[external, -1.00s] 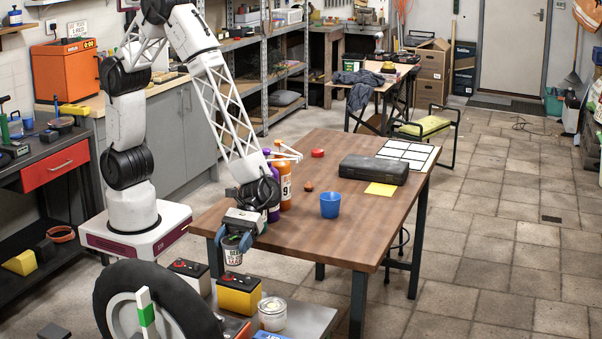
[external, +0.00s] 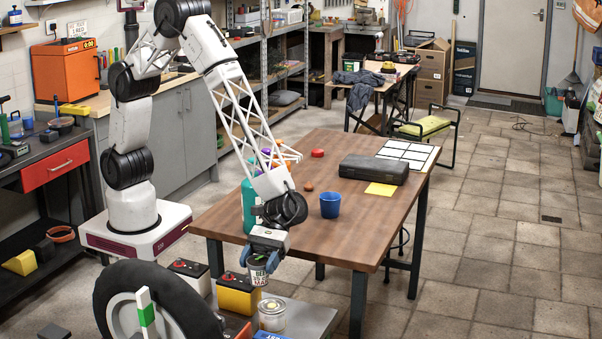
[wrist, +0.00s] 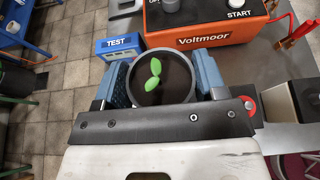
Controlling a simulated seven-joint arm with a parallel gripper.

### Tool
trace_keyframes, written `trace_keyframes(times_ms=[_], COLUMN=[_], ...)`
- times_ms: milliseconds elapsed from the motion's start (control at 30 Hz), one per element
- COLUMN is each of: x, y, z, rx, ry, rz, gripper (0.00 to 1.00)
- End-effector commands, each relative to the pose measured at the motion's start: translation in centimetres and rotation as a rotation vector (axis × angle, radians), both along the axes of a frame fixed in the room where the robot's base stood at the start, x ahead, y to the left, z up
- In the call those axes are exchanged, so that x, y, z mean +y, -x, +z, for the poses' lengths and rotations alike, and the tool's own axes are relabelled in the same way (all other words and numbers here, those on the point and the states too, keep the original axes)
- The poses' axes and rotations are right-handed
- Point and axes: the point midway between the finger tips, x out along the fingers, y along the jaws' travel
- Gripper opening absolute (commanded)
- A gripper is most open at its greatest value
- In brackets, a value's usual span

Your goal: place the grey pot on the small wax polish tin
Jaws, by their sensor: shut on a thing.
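My gripper (external: 259,265) is shut on the grey pot (external: 258,276), which has a printed label and is held upright in the air beside the table's front edge. In the wrist view, the pot (wrist: 163,94) sits between the blue fingers, with dark soil and two green leaves inside. A small pale metal tin (external: 272,314) stands on the low grey bench, below and slightly right of the pot. It looks like the wax polish tin, but its label is too small to read. I cannot make it out in the wrist view.
A yellow-and-black battery (external: 239,294) stands left of the tin, and a black tyre (external: 160,300) is further left. An orange Voltmoor box (wrist: 207,30) and a blue TEST box (wrist: 120,46) lie near the pot in the wrist view. A blue cup (external: 330,205) stands on the wooden table.

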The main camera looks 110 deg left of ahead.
Motion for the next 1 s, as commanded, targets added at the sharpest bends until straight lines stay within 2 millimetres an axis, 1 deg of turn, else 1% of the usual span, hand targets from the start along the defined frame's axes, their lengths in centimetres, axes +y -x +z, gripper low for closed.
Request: trace_keyframes(times_ms=[100, 300, 433, 800, 967, 1000], x=[-0.7, -1.5, -1.7, -1.8, -2.1, -2.1], y=[-1.5, -3.2, -3.6, -3.7, -4.4, -4.4], z=[-0.2, -0.3, -0.4, -0.4, -0.5, -1.0], rx=[0.0, 0.0, 0.0, 0.001, 0.0, 0.003], ry=[0.0, 0.0, 0.0, 0.0, 0.0, -0.001], rz=[0.0, 0.0, 0.0, 0.0, 0.0, 0.0], gripper=[0.38, 0.38, 0.38, 0.38, 0.38, 0.38])
